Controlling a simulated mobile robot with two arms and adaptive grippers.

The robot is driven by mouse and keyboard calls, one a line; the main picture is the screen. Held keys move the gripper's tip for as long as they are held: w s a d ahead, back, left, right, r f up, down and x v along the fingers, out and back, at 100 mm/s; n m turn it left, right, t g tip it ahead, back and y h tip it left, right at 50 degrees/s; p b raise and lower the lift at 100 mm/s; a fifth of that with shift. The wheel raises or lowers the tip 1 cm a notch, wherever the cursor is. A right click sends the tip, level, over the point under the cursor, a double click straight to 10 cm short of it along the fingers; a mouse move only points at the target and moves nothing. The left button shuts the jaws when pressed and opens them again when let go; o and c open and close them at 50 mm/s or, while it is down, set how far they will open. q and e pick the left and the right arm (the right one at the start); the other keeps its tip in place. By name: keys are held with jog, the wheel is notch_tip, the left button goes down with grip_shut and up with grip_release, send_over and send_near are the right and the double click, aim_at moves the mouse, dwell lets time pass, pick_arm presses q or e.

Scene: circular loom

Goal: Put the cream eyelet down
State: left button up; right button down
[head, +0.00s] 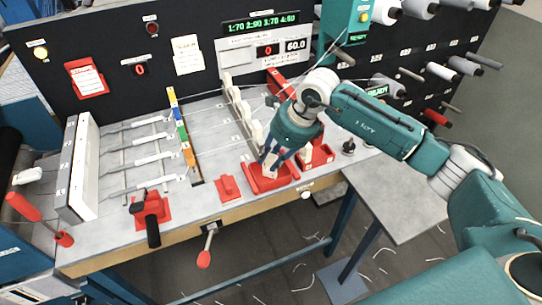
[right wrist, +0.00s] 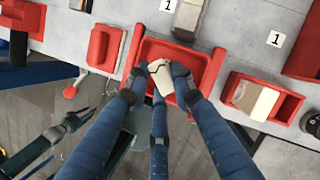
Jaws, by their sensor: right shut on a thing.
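My right gripper (head: 269,172) points down over a small red tray (head: 262,188) at the front edge of the loom table. In the right wrist view the right gripper (right wrist: 160,78) is shut on the cream eyelet (right wrist: 157,72), a small pale piece between the fingertips. The eyelet is over the red tray (right wrist: 180,48); I cannot tell whether it touches the tray floor. In the right wrist view, what looks like my left gripper (right wrist: 72,121) shows small at lower left, away from the table; its jaws are unclear.
A flat red block (head: 227,188) is left of the tray. In the right wrist view a red box with a pale block (right wrist: 262,98) is right of it. Upright cream pieces (head: 241,112) stand behind. Grey table (head: 215,150) is bare at left.

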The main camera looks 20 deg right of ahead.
jog(key=shift+f, duration=0.3)
jog(key=shift+f, duration=0.2)
jog(key=c, duration=1.5)
grip_release()
jog(key=shift+r, duration=0.1)
